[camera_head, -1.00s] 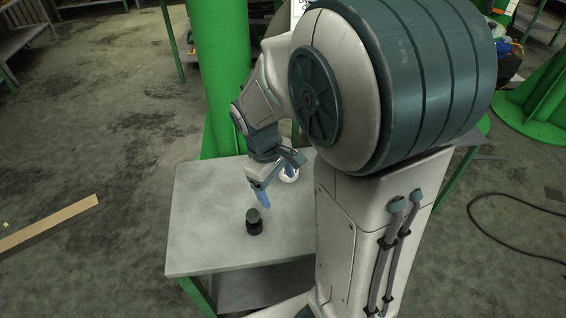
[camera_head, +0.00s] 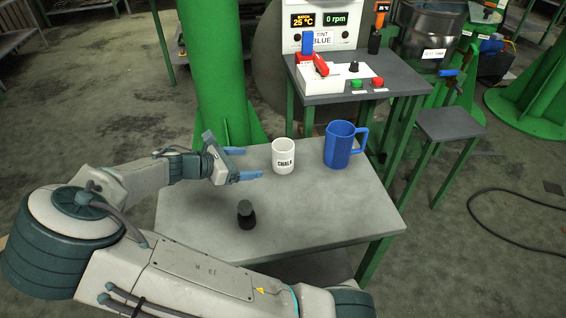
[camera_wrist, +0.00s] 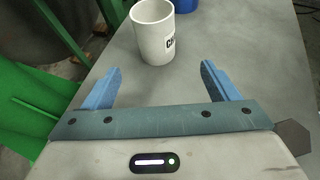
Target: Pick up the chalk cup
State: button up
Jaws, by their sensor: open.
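The chalk cup (camera_head: 283,157) is a white cup with dark lettering reading CHALK, upright on the grey table (camera_head: 330,208) near its back edge. It also shows in the wrist view (camera_wrist: 153,36), ahead of the fingers and a little left of the middle between them. My gripper (camera_head: 248,163) is open and empty, to the left of the cup and apart from it. In the wrist view its two blue fingers (camera_wrist: 162,82) stand wide apart and point toward the cup.
A blue mug (camera_head: 339,146) stands right of the cup. A small dark cylindrical thing (camera_head: 246,215) stands near the table's front left. A green column (camera_head: 216,70) rises behind the table. A control panel (camera_head: 340,75) stands on a bench behind.

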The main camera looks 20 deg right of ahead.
aim_at(274, 157)
jog(key=shift+w+a+t, duration=0.2)
jog(key=shift+a+t, duration=0.05)
jog(key=shift+t, duration=0.05)
jog(key=shift+w+d+n+h, duration=0.1)
jog(key=shift+d+n+h, duration=0.1)
jog(key=shift+n+h, duration=0.1)
jog(key=b+x, duration=0.1)
jog(key=x, duration=0.6)
jog(key=shift+w+d+f, duration=0.1)
jog(key=shift+d+f, duration=0.05)
jog(key=shift+d, duration=0.2)
jog(key=shift+b+x, duration=0.5)
jog(key=shift+x, duration=2.25)
jog(key=c, duration=1.1)
